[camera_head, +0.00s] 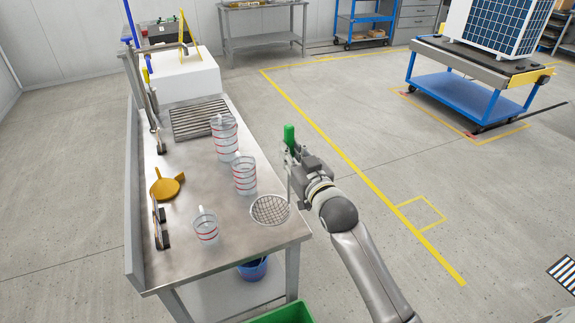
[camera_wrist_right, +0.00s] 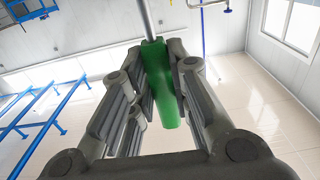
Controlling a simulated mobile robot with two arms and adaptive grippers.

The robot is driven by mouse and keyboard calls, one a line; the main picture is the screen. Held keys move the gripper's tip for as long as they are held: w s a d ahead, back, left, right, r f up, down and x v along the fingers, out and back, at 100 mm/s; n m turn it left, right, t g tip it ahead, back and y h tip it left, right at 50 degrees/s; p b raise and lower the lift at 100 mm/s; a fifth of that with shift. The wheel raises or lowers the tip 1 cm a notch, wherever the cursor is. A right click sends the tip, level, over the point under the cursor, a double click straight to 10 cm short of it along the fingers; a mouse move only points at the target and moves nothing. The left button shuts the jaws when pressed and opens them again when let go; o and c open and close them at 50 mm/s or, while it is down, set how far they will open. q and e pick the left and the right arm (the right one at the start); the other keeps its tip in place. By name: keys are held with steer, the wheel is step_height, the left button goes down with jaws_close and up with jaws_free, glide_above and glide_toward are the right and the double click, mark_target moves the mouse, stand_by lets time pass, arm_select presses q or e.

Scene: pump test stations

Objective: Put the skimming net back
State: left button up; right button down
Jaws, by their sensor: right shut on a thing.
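The skimming net has a green handle (camera_head: 289,134) and a round wire mesh head (camera_head: 270,209). My right gripper (camera_head: 291,151) is shut on the green handle, which stands about upright with the mesh head low, at the right edge of the steel bench (camera_head: 231,262). In the right wrist view the green handle (camera_wrist_right: 160,85) sits between the fingers, and a thin metal rod (camera_wrist_right: 147,18) runs out from it. Whether the mesh touches the bench I cannot tell. My left gripper is not in view.
Clear jugs with red bands (camera_head: 224,138) (camera_head: 244,176) and a smaller cup (camera_head: 205,227) stand on the bench. An orange scoop (camera_head: 167,187) lies at left. A drain grate (camera_head: 198,118) lies behind. A blue bucket (camera_head: 253,268) and green crate (camera_head: 284,314) are low in front.

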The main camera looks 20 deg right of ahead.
steer(key=w+f, duration=0.3)
steer(key=f, duration=0.3)
steer(key=shift+d+f+p, duration=0.2)
steer(key=shift+f+p, duration=0.15)
steer(key=shift+p, duration=0.05)
steer(key=shift+f, duration=0.1)
steer(key=c, duration=1.4)
jaws_free()
steer(key=shift+o, duration=0.2)
steer(key=s+b, duration=0.1)
steer(key=s, duration=1.1)
steer(key=shift+d, duration=0.2)
